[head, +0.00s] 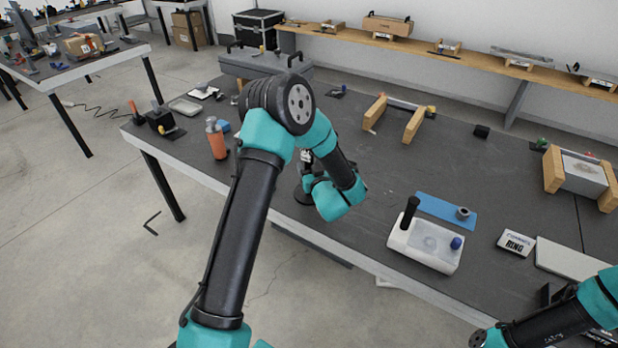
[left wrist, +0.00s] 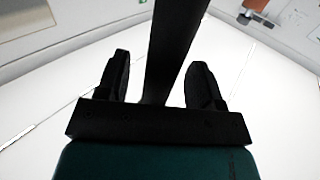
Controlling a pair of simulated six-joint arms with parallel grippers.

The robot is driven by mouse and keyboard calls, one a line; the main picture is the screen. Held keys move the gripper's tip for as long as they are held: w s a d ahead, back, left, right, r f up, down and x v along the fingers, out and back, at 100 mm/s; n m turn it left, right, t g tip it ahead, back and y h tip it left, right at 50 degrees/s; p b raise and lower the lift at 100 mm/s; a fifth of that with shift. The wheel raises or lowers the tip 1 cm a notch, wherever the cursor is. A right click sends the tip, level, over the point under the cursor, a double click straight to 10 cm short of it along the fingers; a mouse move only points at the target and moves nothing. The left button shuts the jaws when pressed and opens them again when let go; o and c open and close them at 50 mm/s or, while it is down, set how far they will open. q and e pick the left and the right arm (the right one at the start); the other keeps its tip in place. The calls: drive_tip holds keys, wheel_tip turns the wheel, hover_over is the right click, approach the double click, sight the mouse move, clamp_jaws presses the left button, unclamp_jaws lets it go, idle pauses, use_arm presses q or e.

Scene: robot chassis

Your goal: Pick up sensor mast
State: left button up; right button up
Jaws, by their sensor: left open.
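The sensor mast appears to be the dark upright piece with a small pale head (head: 306,156) and a round black base (head: 304,197), standing near the front edge of the table. My left arm partly hides it in the head view. My left gripper (head: 310,180) is beside its shaft, mostly hidden by my wrist. In the left wrist view a black post (left wrist: 175,45) runs up between the fingers of my left gripper (left wrist: 159,62). The fingers are open, with gaps visible on both sides of the post. My right gripper is out of view.
On the dark table (head: 350,235) are an orange bottle (head: 217,140), wooden supports (head: 413,122), a blue mat (head: 436,207), and a white housing (head: 425,245) with a black post. A grey case (head: 265,64) sits behind. Bare tabletop lies right of my left wrist.

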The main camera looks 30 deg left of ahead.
use_arm(q)
drive_tip(key=shift+x, duration=1.25)
drive_tip(key=shift+c, duration=0.4)
clamp_jaws()
